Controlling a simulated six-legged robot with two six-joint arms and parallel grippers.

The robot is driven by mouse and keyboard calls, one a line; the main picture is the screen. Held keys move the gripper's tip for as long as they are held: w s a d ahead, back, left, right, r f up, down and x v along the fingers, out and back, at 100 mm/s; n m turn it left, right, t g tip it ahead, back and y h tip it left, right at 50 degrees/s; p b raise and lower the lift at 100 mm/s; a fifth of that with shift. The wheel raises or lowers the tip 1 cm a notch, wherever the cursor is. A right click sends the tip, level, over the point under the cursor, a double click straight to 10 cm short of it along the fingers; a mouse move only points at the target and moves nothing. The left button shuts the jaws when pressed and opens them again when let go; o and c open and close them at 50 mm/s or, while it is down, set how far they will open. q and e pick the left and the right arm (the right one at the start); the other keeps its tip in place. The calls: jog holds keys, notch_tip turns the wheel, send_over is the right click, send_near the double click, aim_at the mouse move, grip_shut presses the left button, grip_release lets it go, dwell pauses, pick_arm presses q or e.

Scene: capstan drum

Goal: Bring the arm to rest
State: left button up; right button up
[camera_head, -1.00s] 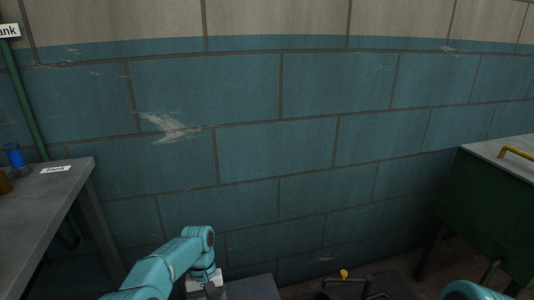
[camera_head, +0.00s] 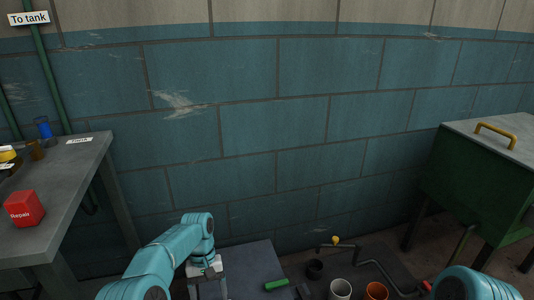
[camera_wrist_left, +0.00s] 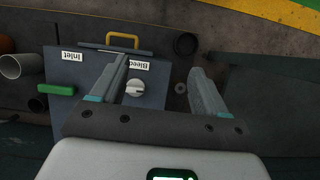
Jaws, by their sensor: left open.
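My left arm (camera_head: 165,255) is teal and comes in low from the left in the head view. Its wrist points down beside a dark grey panel top (camera_head: 248,258). In the left wrist view my left gripper (camera_wrist_left: 162,75) is open and empty, its two fingers apart above a grey-blue box (camera_wrist_left: 153,92). The knob shows between the fingers but I see no contact. Only a teal part of my right arm (camera_head: 472,284) shows; its gripper is out of view.
A grey table (camera_head: 75,170) with a red "Repair" box (camera_head: 24,208) stands at left. A green cabinet (camera_head: 480,185) stands at right. A white cup (camera_head: 340,290), an orange cup (camera_head: 376,291) and bent pipework (camera_head: 375,266) lie low in front. A block wall closes the back.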

pick_arm(q)
jog(key=s+d+f+m+t+h, duration=0.1)
jog(key=s+d+f+t+h, duration=0.15)
jog(key=s+f, duration=0.95)
jog(key=s+d+f+t, duration=0.1)
jog(key=s+t, duration=0.1)
jog(key=s, duration=1.3)
notch_tip(320, 180, up, 28)
jog(key=s+p, duration=0.1)
jog(key=p, duration=2.7)
jog(key=shift+d+r, duration=0.15)
jog(key=shift+d, duration=0.05)
pick_arm(e)
notch_tip(320, 180, up, 28)
jog(key=shift+s, duration=0.4)
jog(key=shift+f, duration=0.15)
